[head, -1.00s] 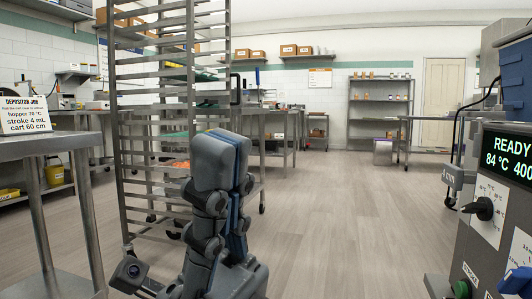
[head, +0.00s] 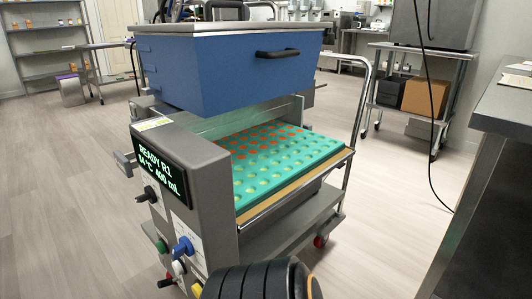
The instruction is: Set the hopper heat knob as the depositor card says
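The depositor is a grey machine with a big blue hopper (head: 225,70) on top. Its lit display (head: 162,170) appears to read READY, 84 °C and 400 mL. Below the display, a black knob (head: 150,194) sits on the grey front panel; it is the knob that showed temperature marks around it earlier. I see the panel at a slant, so its present setting is not readable. The depositor card is not in view. Neither of my grippers is in view.
Lower on the panel are a blue knob (head: 183,247) and a green button (head: 161,245). A teal mould tray (head: 290,165) with filled cavities lies under the hopper. A dark ribbed part blocks the bottom centre. A steel table (head: 505,105) stands right. Floor is clear on the left.

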